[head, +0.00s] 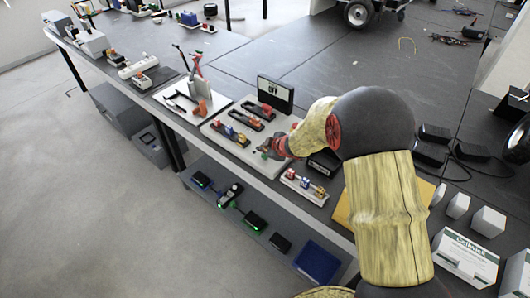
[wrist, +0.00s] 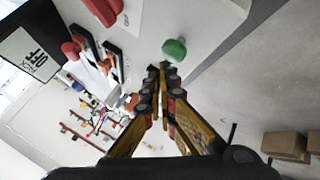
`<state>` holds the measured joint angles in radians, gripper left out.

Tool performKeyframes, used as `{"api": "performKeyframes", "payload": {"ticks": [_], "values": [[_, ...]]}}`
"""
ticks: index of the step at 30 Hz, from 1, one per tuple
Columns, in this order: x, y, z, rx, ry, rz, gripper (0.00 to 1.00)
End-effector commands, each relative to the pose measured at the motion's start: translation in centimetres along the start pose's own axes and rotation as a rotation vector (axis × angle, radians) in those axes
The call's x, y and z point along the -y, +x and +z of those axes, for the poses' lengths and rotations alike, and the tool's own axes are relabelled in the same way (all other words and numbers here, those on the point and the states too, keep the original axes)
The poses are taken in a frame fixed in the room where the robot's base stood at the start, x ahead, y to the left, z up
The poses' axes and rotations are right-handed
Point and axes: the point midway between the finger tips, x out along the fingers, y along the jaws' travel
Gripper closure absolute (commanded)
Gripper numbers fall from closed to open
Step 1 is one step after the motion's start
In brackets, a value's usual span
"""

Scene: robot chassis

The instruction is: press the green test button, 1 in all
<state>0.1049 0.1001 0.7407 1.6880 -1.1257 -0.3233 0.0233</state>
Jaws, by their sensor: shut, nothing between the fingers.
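The green test button (wrist: 174,50) is a round green dome on a pale panel (wrist: 205,20) in the wrist view. My gripper (wrist: 160,68) is shut and empty, its fingertips just below the button in the wrist picture. I cannot tell whether the tips touch the button. In the head view my gripper (head: 264,150) reaches over the pale panel (head: 222,131) on the bench.
A black sign (head: 275,94) stands behind. Another holder (head: 303,185) lies to the right. A lower shelf carries several devices with green lights (head: 254,222).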

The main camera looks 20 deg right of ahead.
Motion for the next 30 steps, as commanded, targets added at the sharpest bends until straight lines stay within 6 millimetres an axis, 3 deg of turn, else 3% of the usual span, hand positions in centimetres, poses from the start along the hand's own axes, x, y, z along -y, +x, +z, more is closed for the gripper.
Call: {"api": "performKeyframes", "payload": {"ticks": [14,30], "values": [[-0.3,-0.4,-0.3,0.000,0.001,0.000,1.00],[-2.6,-3.6,-2.6,0.000,0.000,0.000,1.00]]}}
